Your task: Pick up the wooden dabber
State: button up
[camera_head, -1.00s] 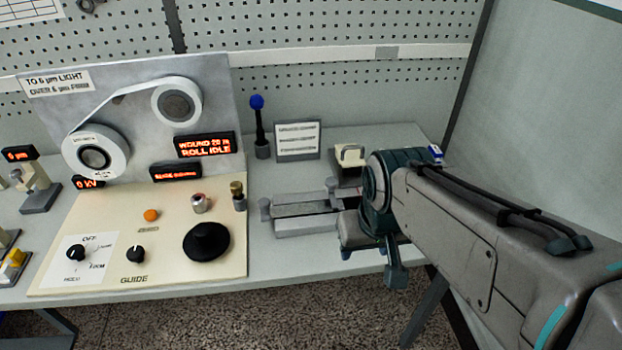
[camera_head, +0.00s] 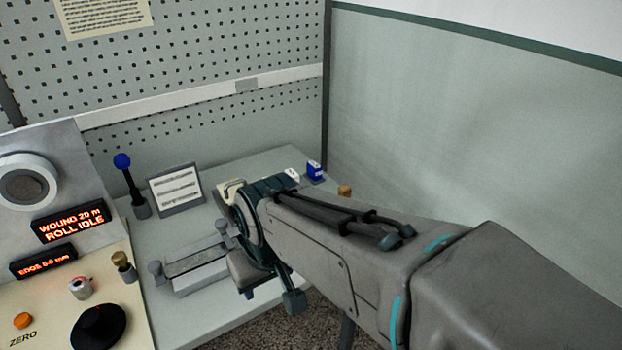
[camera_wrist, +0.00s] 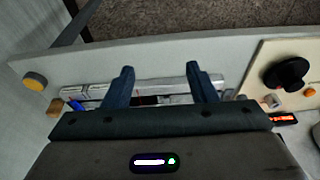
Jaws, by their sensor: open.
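A small brown wooden piece, which looks like the dabber (camera_head: 345,190), shows just above my arm at the bench's right end. Most of it is hidden behind the arm in the head view. In the wrist view a wooden block (camera_wrist: 55,106), apparently the same piece, lies to the left of my fingers, partly covered by the gripper body. My gripper (camera_wrist: 160,78) is open and empty, its two blue fingers spread above a grey rail fixture (camera_wrist: 148,98). In the head view the fingers are hidden by my arm.
A grey round piece with a yellow top (camera_wrist: 35,82) stands near the bench corner. A blue-and-white item (camera_head: 315,171), a framed card (camera_head: 175,190) and a blue-knobbed lever (camera_head: 130,185) stand behind. The control panel (camera_head: 50,300) is left. A wall (camera_head: 450,130) bounds the right.

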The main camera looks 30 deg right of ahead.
aim_at(345, 190)
jog(key=z, duration=0.3)
jog(key=k, duration=0.45)
jog(key=z, duration=1.35)
jog(key=i, duration=1)
jog(key=u, duration=0.5)
